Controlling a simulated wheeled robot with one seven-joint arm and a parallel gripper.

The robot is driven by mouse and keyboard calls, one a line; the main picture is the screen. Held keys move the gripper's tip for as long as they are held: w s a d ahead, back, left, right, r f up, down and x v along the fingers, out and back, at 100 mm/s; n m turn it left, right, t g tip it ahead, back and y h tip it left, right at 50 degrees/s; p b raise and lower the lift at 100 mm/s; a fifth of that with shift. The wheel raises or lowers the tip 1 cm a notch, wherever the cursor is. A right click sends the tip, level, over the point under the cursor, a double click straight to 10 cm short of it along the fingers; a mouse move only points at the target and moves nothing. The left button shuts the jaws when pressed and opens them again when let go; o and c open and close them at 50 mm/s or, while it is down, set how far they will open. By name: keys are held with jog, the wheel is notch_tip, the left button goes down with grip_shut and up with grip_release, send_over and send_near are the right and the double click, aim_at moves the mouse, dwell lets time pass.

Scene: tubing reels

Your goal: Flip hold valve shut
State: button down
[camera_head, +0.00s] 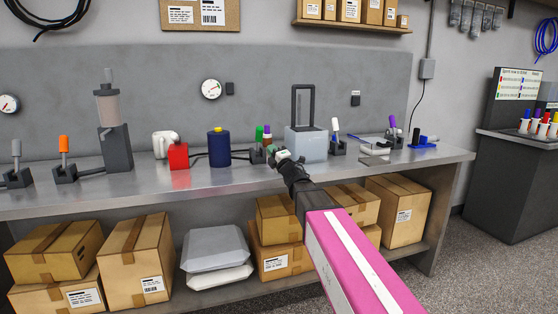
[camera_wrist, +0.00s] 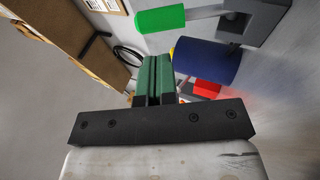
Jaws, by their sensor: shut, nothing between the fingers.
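Several lever valves with coloured handles stand along the steel bench; no readable label shows which is the hold valve. The green-handled lever (camera_head: 259,134) stands upright at the middle of the bench, with a purple-handled one (camera_head: 267,131) beside it. My gripper (camera_head: 273,152) is in front of these two, its green fingers shut and empty. In the wrist view my gripper (camera_wrist: 158,62) points past the green handle (camera_wrist: 160,19), which lies across the top and looks apart from the fingers. The base of the purple-handled lever is partly hidden by my gripper.
A dark blue cylinder (camera_head: 219,149) and a red block (camera_head: 179,156) stand left of my gripper. A grey box with a tall frame (camera_head: 306,143) stands close on the right. Further levers have orange (camera_head: 64,143), grey (camera_head: 16,148) and white (camera_head: 335,125) handles.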

aim_at(260, 136)
jog(key=x, duration=0.7)
jog(key=shift+w+a+r, duration=0.1)
jog(key=shift+w, duration=0.1)
jog(key=shift+a+r, duration=0.1)
jog(key=shift+a, duration=0.05)
